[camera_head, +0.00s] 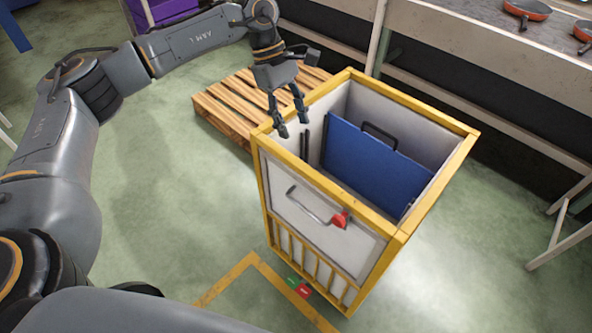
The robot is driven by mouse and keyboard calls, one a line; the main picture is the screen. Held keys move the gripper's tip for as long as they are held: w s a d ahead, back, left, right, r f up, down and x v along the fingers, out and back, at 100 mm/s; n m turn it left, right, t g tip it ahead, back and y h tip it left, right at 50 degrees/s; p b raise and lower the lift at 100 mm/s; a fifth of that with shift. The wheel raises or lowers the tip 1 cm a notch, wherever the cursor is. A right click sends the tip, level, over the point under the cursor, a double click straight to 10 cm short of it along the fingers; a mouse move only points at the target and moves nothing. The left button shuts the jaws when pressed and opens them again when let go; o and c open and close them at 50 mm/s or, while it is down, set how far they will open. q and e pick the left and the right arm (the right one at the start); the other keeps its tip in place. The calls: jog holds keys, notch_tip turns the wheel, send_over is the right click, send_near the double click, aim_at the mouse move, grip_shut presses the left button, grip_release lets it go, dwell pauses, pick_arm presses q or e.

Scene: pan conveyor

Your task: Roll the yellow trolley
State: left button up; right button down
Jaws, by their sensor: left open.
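The yellow trolley (264,190) stands upright on the floor in the middle right, with a yellow frame and pale panels. Its top is open, and a blue panel with a dark handle (370,160) is inside. A metal bar handle with a red end (340,220) is on its front panel. My left gripper (292,130) is open and points down over the trolley's top left edge, near the rim. I cannot tell whether its fingers touch the rim. My right gripper is not in view.
A wooden pallet (225,107) lies behind the trolley to the left. A pale conveyor frame with red pans (527,9) runs along the back right. Yellow floor tape (228,279) lies in front of the trolley. The green floor at left is clear.

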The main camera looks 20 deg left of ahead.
pick_arm(q)
send_near(311, 172)
jog(key=p+x, duration=0.1)
jog(key=x, duration=0.1)
jog(key=shift+d+f+p, duration=0.2)
jog(key=shift+f+p, duration=0.1)
jog(key=p+x, duration=0.1)
jog(key=x, duration=0.5)
jog(key=shift+f, duration=0.1)
grip_shut()
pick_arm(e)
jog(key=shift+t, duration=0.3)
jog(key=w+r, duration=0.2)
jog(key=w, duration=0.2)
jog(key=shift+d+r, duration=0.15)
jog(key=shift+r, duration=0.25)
